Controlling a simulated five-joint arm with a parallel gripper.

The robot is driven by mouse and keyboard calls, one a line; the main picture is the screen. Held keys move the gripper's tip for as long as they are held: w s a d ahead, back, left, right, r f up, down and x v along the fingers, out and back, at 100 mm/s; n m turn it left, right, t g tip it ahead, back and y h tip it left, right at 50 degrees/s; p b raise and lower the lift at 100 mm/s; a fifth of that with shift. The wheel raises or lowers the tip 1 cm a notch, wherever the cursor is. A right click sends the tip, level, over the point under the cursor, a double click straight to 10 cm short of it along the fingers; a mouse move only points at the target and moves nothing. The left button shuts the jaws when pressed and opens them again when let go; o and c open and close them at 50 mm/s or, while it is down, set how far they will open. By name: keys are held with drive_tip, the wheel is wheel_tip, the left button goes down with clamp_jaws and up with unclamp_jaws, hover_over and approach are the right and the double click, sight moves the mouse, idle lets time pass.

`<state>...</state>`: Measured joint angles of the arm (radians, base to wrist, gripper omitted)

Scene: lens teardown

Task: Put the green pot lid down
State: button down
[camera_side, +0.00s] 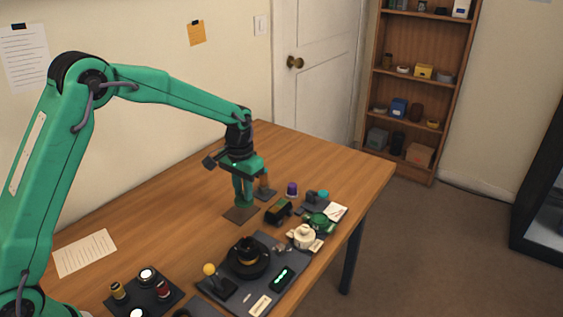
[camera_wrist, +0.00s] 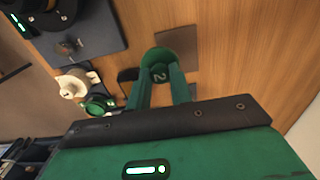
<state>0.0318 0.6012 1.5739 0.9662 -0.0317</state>
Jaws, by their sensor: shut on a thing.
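My gripper (camera_side: 243,203) points down over the table, just above or at a small dark brown square pad (camera_side: 233,216). Its two green fingers also show in the wrist view (camera_wrist: 161,84), shut on a green round piece. I take this piece to be the green pot lid (camera_wrist: 178,42). A face marked "2" shows between the fingertips. In the side view the fingers largely hide the lid. The pad also shows beside the lid in the wrist view (camera_wrist: 233,75). I cannot tell whether the lid touches the pad.
A dark tray (camera_side: 222,284) with a black round part stands toward the front. A cream pot (camera_side: 304,237), a green round part (camera_side: 318,223), a purple-topped piece (camera_side: 292,189) and a dark block (camera_side: 279,211) stand to the right. The wood left of the pad is clear.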

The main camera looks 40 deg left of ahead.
drive_tip(key=w+a+f, duration=0.1)
drive_tip(key=a+f, duration=0.1)
drive_tip(key=a, duration=0.1)
drive_tip(key=shift+w+f, duration=0.1)
drive_tip(key=shift+w, duration=0.3)
drive_tip(key=shift+f, duration=2)
drive_tip(key=shift+f, duration=0.15)
drive_tip(key=c, duration=1.3)
unclamp_jaws()
drive_tip(key=shift+o, duration=0.2)
wheel_tip(320, 180, up, 12)
drive_tip(key=shift+r, duration=0.2)
